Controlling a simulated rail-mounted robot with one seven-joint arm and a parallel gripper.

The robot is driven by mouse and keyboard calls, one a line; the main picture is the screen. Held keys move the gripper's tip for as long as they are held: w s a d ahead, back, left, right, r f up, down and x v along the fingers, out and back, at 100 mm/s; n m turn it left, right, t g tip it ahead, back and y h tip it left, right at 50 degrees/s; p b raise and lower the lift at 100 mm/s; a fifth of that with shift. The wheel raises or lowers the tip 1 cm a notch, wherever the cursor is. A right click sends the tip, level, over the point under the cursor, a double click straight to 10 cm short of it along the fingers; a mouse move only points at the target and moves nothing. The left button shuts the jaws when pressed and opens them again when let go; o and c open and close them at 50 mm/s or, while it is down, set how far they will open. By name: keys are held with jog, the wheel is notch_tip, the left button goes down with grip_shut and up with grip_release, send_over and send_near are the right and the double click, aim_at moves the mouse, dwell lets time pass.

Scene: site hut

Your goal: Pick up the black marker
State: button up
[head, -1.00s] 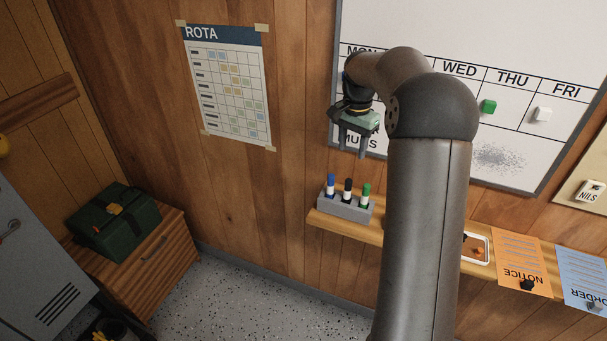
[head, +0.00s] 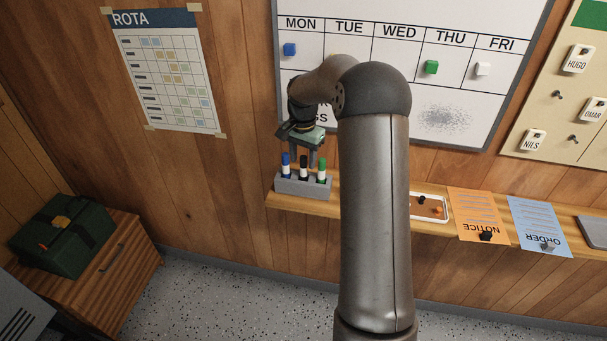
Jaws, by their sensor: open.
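The black marker (head: 304,173) stands upright in the grey holder (head: 290,187) on the wooden ledge. It is between the blue marker (head: 286,166) on the left and the green marker (head: 322,170) on the right. My gripper (head: 303,159) is open and points down just above the black marker. Its fingers overlap the tops of the markers in the picture. I cannot tell whether the fingers reach around the black marker's top or touch it.
The whiteboard (head: 450,60) is on the wall behind my arm. Farther right along the ledge (head: 375,211) are a small tray (head: 443,213), an orange notice (head: 478,208) and a blue order sheet (head: 538,222). A green bag (head: 62,236) sits on a cabinet at left.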

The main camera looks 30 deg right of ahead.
aim_at(304, 168)
notch_tip(304, 168, down, 5)
jog(key=shift+d+r+b, duration=0.1)
jog(key=shift+r+b, duration=0.1)
jog(key=shift+b, duration=0.85)
jog(key=shift+r, duration=0.1)
grip_shut()
